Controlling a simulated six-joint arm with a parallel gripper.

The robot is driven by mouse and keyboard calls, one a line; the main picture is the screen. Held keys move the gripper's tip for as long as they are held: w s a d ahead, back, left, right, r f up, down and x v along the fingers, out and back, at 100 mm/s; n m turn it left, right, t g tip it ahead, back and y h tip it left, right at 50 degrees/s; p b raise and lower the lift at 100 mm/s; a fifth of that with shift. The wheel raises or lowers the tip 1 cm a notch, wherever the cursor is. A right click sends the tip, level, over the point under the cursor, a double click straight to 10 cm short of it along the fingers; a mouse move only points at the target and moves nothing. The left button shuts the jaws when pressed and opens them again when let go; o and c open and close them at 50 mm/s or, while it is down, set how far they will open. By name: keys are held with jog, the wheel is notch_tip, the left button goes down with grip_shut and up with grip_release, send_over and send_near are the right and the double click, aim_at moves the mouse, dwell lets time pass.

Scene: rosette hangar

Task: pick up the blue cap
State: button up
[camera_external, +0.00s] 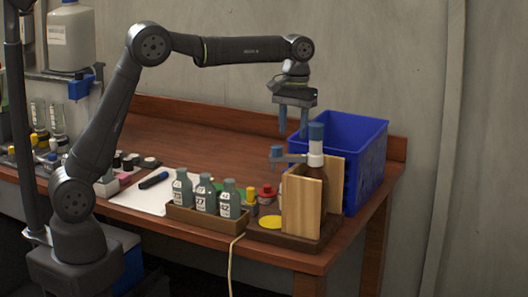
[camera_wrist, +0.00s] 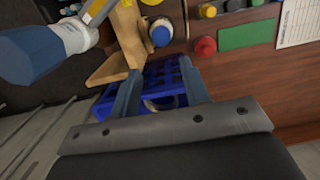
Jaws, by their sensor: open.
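In the wrist view, a large blue cap-like piece (camera_wrist: 32,55) with a white band shows close up at the left edge, apparently this cap. My gripper (camera_external: 294,134) is open and empty, pointing down, above and to the left of the bottle in the outside view. In the wrist view its fingers (camera_wrist: 162,98) lie over the blue crate, with the cap off to their left.
A blue crate (camera_external: 370,165) stands behind the bottle. Labelled bottles (camera_external: 204,195) in a wooden tray, a red cap (camera_external: 266,191) and a yellow disc (camera_external: 270,222) are nearby.

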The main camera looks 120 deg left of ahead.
jog(key=f, duration=0.5)
jog(key=shift+d+f, duration=0.25)
jog(key=shift+d, duration=0.1)
jog(key=shift+s+d+f, duration=0.1)
jog(key=shift+d+f, duration=0.05)
jog(key=shift+f, duration=0.75)
jog(key=shift+d+f, duration=0.2)
jog(key=shift+f, duration=0.75)
jog(key=shift+s+d+f, duration=0.1)
jog(key=shift+d+f, duration=0.05)
jog(key=shift+f, duration=0.75)
jog(key=c, duration=0.7)
